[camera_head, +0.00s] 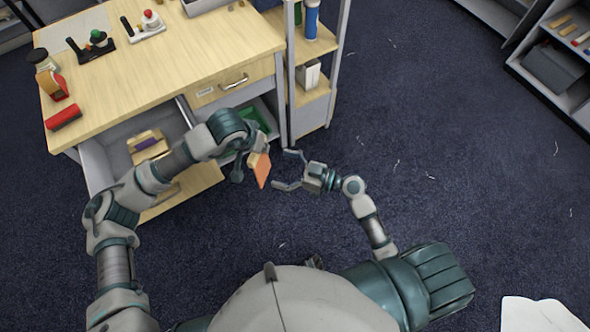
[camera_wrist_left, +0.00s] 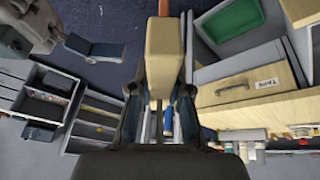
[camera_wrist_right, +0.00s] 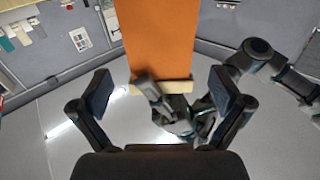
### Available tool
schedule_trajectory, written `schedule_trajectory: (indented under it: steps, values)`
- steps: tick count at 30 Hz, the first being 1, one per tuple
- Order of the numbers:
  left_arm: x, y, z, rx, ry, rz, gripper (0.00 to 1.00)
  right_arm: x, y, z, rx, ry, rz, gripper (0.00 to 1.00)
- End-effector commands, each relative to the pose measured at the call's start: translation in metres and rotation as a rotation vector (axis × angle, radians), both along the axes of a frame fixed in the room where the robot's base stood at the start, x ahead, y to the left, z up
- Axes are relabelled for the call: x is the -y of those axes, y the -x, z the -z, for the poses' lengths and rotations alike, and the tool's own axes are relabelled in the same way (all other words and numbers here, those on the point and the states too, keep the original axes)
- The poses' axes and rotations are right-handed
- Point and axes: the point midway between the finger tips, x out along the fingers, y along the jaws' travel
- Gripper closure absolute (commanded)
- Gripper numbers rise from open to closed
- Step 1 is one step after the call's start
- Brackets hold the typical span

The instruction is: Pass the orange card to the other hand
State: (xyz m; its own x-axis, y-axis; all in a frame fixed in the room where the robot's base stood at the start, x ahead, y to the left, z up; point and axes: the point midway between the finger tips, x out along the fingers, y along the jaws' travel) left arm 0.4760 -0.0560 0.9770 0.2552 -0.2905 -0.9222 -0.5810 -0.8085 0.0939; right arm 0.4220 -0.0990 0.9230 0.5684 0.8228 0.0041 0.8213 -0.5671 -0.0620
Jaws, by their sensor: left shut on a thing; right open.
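The orange card (camera_head: 262,172) has a pale wooden-coloured end piece. My left gripper (camera_head: 252,160) is shut on that pale end and holds the card in the air in front of the open desk drawer. In the left wrist view the pale end (camera_wrist_left: 160,62) fills the gap between the fingers, with only a sliver of orange above it. My right gripper (camera_head: 289,169) is open and empty, just right of the card, its fingers pointing at it. In the right wrist view the orange face (camera_wrist_right: 160,40) appears between and beyond the open fingers; contact is not visible.
An open drawer and a green tray (camera_head: 258,117) are behind my left gripper. A shelf unit (camera_head: 312,75) stands behind my right gripper. The carpet to the right is clear.

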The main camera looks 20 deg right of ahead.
Motion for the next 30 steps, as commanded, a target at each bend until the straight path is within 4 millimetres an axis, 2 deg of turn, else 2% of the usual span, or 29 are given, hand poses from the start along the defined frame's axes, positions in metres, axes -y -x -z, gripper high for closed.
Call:
schedule_trajectory:
  steps: [3, 9, 15, 22, 23, 27, 28, 29, 30]
  values:
    - [-0.001, 0.0, 0.0, 0.0, 0.001, 0.0, 1.0, -0.022, -0.014, -0.001, 0.002, -0.002, 0.0, 0.0]
    - [-0.001, 0.0, -0.001, 0.0, 0.001, 0.0, 1.0, -0.046, -0.031, -0.001, -0.001, -0.001, 0.001, 0.0]
    - [0.0, 0.0, 0.0, 0.001, 0.0, 0.0, 1.0, -0.053, -0.037, 0.0, -0.001, 0.0, 0.001, 0.0]
    - [0.0, 0.0, -0.001, 0.001, 0.0, 0.0, 1.0, -0.054, -0.037, 0.0, -0.001, 0.0, 0.001, 0.0]
    - [0.0, 0.0, 0.0, 0.001, 0.0, 0.0, 1.0, -0.054, -0.037, 0.0, -0.001, 0.0, 0.001, 0.03]
    - [0.0, 0.0, 0.0, 0.001, 0.001, 0.0, 1.0, -0.054, -0.037, 0.0, -0.001, 0.0, 0.001, 0.38]
    - [0.0, 0.0, 0.0, 0.001, 0.001, 0.0, 1.0, -0.054, -0.037, 0.0, -0.001, 0.0, 0.0, 0.45]
    - [0.0, 0.0, 0.0, 0.001, 0.001, 0.0, 1.0, -0.054, -0.037, 0.0, -0.001, 0.0, 0.0, 0.48]
    - [0.0, 0.001, 0.0, 0.001, 0.001, 0.0, 0.81, -0.054, -0.037, 0.0, -0.001, 0.0, 0.0, 0.48]
